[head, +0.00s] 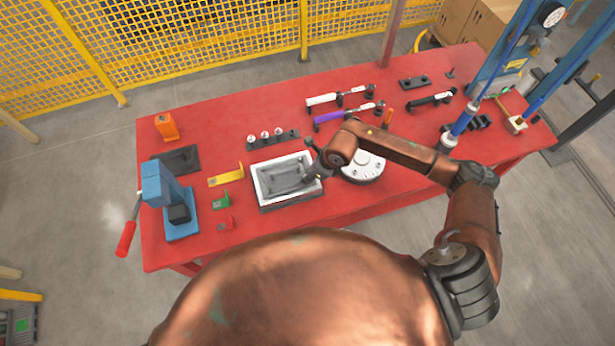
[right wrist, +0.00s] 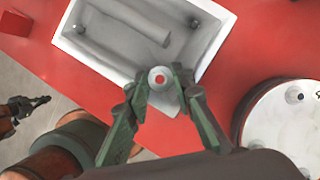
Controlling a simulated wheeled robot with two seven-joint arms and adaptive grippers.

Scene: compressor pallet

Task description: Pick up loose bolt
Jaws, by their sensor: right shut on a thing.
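The loose bolt (right wrist: 159,79) shows in the right wrist view as a pale round head with a red centre. My right gripper (right wrist: 160,92) is shut on it, one green-grey finger on each side. The bolt's shank is hidden below its head. Behind it in that view is the white-rimmed grey tray (right wrist: 78,43), which also shows in the head view (head: 290,206). In the head view my right gripper (head: 312,162) is over the tray's right side, and the bolt cannot be made out there. My left gripper (right wrist: 35,105) seems to show small and dark at the wrist view's left edge.
A black rack (head: 280,142) with several pale-topped pieces stands behind the tray. A round white fixture (head: 362,168) is right of it. A blue press (head: 168,200) with a red-handled lever stands at the left. Bare red table (head: 215,125) lies behind the rack.

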